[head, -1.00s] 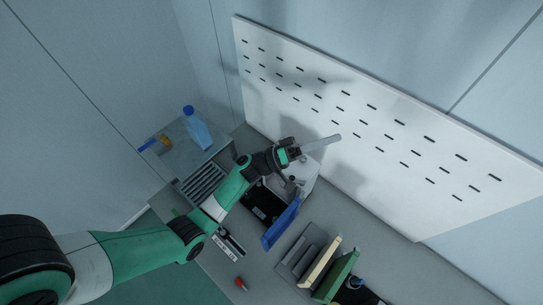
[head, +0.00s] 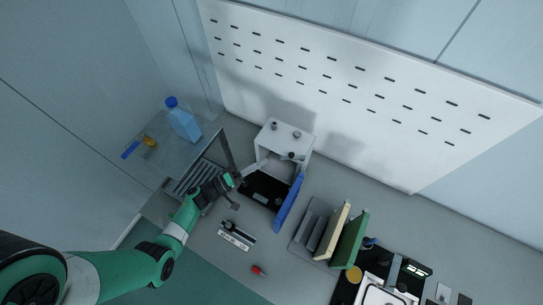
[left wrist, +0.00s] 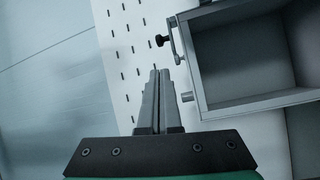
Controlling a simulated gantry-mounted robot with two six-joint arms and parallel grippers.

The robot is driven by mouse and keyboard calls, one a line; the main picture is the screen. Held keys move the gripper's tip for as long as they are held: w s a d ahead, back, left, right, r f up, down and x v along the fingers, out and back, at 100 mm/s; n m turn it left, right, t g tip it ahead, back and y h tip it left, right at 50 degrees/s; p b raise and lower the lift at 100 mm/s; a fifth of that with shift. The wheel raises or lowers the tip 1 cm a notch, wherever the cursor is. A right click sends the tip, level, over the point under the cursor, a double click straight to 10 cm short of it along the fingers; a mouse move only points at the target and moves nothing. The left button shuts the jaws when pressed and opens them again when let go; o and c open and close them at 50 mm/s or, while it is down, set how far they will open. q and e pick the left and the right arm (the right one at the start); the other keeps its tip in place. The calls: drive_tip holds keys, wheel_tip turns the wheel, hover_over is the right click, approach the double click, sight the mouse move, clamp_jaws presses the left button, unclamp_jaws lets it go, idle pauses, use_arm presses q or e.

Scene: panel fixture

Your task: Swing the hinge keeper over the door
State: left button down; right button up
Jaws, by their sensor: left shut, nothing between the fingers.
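A pale box (head: 270,134) stands against the pegboard, its front open. A blue door panel (head: 289,203) stands swung out at its right front. A small bracket with a black knob (left wrist: 162,41), perhaps the hinge keeper, is at the opening's edge in the left wrist view; a dark knob (head: 291,155) shows on the box in the head view. In the left wrist view the fingers (left wrist: 158,78) point up beside the bracket and a short grey peg (left wrist: 187,97). Contact cannot be told. My right gripper is out of view.
A slotted pegboard (head: 330,110) rises behind. A side table (head: 165,175) at left holds a blue bottle (head: 184,125). Upright books (head: 350,240) in a rack stand right of the door. A red item (head: 259,270) lies on the open bench at the front.

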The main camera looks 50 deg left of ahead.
sight(293, 157)
use_arm(q)
drive_tip(key=w+d+b, duration=0.1)
drive_tip(key=w+b, duration=0.1)
drive_tip(key=w, duration=0.7)
drive_tip(key=shift+d+r, duration=0.15)
drive_tip(key=shift+r, duration=0.2)
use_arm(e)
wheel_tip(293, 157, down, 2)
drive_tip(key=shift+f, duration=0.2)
use_arm(q)
drive_tip(key=shift+s+d+n+y, duration=0.1)
drive_tip(key=shift+d+n+y, duration=0.1)
drive_tip(key=shift+n+y, duration=0.3)
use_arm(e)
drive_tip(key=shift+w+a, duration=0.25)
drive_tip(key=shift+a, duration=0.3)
